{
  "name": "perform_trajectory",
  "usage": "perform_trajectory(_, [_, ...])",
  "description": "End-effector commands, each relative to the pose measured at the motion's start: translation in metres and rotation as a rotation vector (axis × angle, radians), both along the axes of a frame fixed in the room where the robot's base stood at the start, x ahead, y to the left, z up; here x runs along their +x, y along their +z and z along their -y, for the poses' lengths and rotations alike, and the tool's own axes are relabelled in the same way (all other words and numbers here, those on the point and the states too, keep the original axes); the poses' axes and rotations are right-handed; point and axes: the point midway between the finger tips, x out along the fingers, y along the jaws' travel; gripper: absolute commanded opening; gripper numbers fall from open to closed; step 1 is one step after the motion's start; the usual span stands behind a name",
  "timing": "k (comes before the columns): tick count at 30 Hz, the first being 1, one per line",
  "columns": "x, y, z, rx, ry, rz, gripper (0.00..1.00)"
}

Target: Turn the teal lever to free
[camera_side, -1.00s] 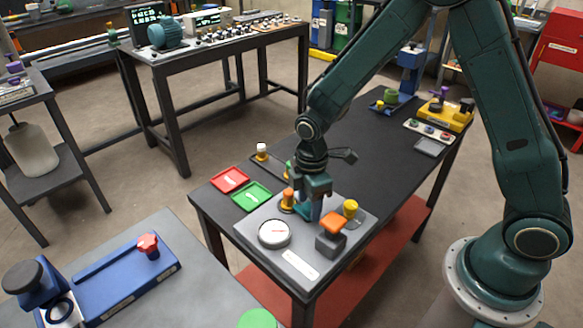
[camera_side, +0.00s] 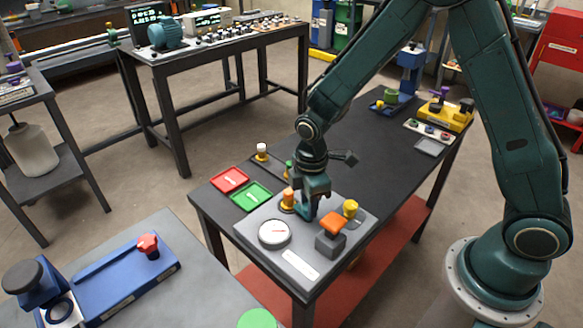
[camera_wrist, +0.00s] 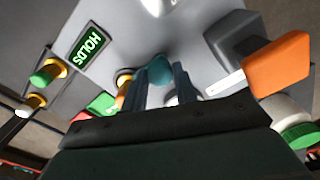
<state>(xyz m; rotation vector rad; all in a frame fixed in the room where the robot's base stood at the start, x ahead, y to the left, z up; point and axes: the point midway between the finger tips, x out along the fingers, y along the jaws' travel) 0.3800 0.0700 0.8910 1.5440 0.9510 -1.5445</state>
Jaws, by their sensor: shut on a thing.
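The teal lever (camera_wrist: 155,72) shows in the wrist view as a rounded teal piece between my two fingers. My gripper (camera_wrist: 160,84) is shut on it, with a finger on each side. In the side view my gripper (camera_side: 308,212) points down at the grey panel (camera_side: 262,258), between an orange knob and an orange-capped block. It hides most of the lever there. A small sign (camera_wrist: 90,47) beside the lever in the wrist view has green lit letters that read HOLDS, turned round.
The orange-capped block (camera_side: 333,226) and a yellow knob (camera_side: 350,208) stand close on the right. An orange knob (camera_side: 288,200) and a round white gauge (camera_side: 274,233) are on the left. Red (camera_side: 230,179) and green (camera_side: 252,196) trays lie behind.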

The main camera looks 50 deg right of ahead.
Motion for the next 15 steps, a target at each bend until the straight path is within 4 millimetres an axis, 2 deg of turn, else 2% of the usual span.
perform_trajectory(15, [0.0002, 0.0005, -0.0001, 0.001, -0.395, 0.0, 0.06])
